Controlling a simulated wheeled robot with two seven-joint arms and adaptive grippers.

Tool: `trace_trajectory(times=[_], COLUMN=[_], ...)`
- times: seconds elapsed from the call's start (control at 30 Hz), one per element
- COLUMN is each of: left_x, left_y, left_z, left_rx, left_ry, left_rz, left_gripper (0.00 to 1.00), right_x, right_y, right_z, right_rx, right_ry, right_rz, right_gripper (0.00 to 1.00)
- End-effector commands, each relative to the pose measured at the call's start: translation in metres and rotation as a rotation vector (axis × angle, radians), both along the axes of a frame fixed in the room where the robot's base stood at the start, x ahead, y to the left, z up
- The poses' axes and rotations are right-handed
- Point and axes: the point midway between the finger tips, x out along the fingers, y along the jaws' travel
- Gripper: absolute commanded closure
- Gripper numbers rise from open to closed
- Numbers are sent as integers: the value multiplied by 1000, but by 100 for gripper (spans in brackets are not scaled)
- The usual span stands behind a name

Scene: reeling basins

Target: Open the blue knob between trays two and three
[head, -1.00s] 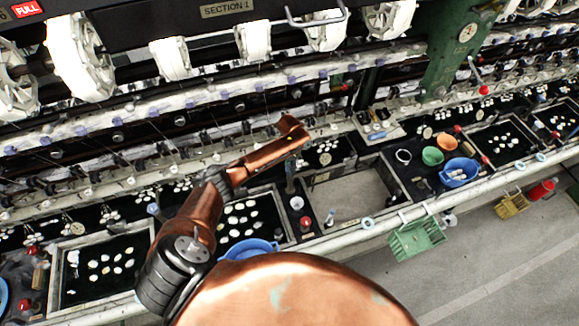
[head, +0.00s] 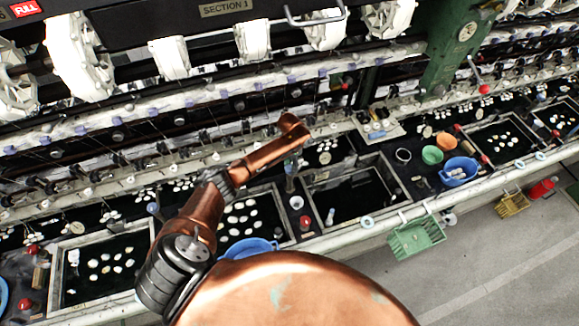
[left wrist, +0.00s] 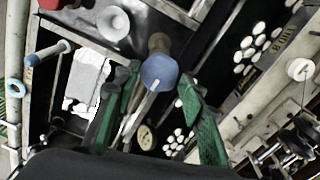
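The blue knob (left wrist: 160,72) shows in the left wrist view as a round blue-grey cap on a stem, between two trays. My left gripper (left wrist: 158,82) has its two green fingers spread apart, one on each side of the knob, with visible gaps. Contact with the knob is not seen. In the head view, my copper left arm reaches over the basins, and its end is above a small bluish knob (head: 290,168) between a tray with white cocoons (head: 283,206) and a dark tray (head: 386,208). My right gripper is not in view.
A blue bowl (head: 248,247) stands at the front edge near my arm. A green basket (head: 416,237) hangs on the front rail. Green, orange and blue bowls (head: 459,172) are at the right. Reeling machinery runs along the back.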

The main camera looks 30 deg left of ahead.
Motion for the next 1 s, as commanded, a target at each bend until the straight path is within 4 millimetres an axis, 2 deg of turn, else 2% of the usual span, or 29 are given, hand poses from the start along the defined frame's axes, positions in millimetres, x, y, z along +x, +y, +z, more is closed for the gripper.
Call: trace_trajectory(times=[0.13,0.47,0.57,1.0], left_x=[-2,-3,-3,-2], left_y=[1,0,1,1], left_z=[-2,0,11,96], left_rx=[1,1,0,1], left_ry=[5,8,7,5], left_rz=[1,0,0,-1], left_gripper=[50,50,50,50], right_x=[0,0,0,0], right_y=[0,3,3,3], right_z=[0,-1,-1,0], right_rx=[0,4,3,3], right_ry=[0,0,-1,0], right_rz=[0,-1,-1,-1], right_gripper=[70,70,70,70])
